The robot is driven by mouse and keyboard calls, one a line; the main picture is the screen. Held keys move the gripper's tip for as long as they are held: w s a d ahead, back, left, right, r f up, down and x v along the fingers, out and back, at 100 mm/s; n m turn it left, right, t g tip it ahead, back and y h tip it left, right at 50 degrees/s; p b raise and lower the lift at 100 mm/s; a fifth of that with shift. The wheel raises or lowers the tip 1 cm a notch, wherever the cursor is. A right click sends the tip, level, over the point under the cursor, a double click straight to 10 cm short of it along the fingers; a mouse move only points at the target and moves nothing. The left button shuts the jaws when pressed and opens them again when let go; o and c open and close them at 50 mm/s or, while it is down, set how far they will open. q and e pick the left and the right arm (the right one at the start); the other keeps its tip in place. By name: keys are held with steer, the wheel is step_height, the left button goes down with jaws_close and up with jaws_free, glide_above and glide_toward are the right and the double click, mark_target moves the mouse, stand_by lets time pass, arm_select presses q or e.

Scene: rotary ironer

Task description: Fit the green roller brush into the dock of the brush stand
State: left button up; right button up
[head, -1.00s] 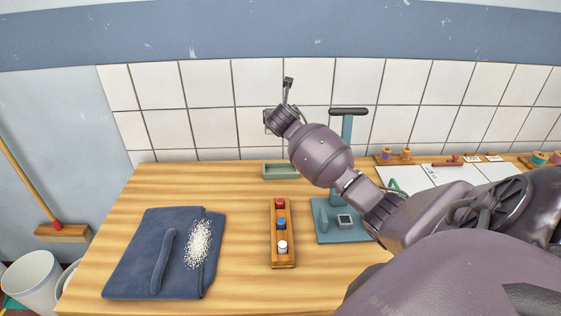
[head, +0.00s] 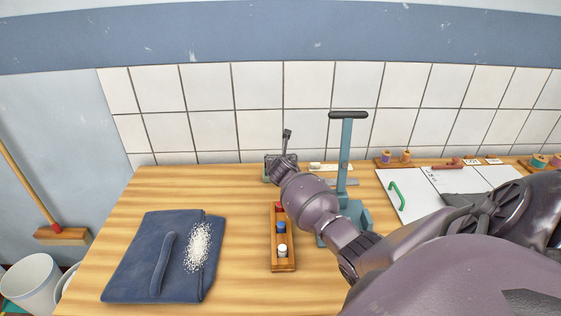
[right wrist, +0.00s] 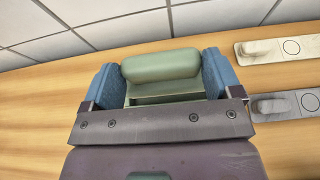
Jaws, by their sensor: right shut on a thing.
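The green roller brush (right wrist: 160,66) shows in the right wrist view as a rounded muted-green bar lying crosswise. My right gripper (right wrist: 163,78) is shut on it, with a blue finger pad at each end. A similar green block or tray-like part (right wrist: 165,92) shows just under the roller, partly hidden by the gripper. I cannot tell whether it is the dock, or whether the roller touches it. In the head view my right arm covers the gripper and most of the green part at the table's back. My left gripper is not in view.
A white bar (right wrist: 280,47) and a grey bar (right wrist: 288,104) lie right of the gripper. A teal post with a dark crossbar (head: 347,150) stands behind my arm. A wooden rack (head: 283,263) with coloured knobs and a folded blue cloth (head: 140,250) lie in front and left.

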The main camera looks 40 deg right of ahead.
steer(key=shift+f, duration=0.2)
steer(key=shift+f, duration=0.1)
steer(key=o, duration=0.8)
steer(key=shift+f, duration=0.1)
steer(key=shift+r, duration=0.2)
steer(key=v, duration=1.2)
